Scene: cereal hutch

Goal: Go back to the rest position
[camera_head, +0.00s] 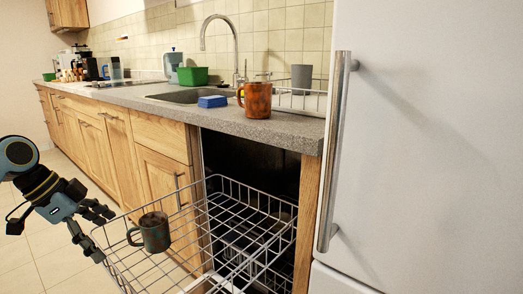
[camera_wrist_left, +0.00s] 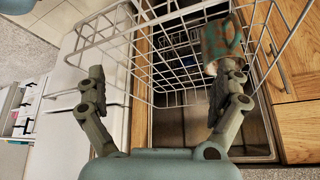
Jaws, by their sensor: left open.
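My left gripper (camera_head: 105,234) is open and empty at the left end of the pulled-out dishwasher rack (camera_head: 262,193). In the left wrist view its two fingers (camera_wrist_left: 163,75) stand wide apart, with the rack's wires (camera_wrist_left: 150,28) beyond them. A dark greenish mug (camera_head: 155,234) stands in the rack, just right of the gripper and apart from it in the head view. The mug also shows in the left wrist view (camera_wrist_left: 221,42), teal with brown patches, beyond the right-hand finger. My right gripper is in neither view.
An orange-brown mug (camera_head: 257,100) stands on the counter (camera_head: 285,131) near its front edge, beside a blue sponge (camera_head: 212,101). A grey cup (camera_head: 301,77) stands behind, by a dish rack. The white fridge (camera_head: 430,140) closes off the right. Floor (camera_head: 40,262) is open at left.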

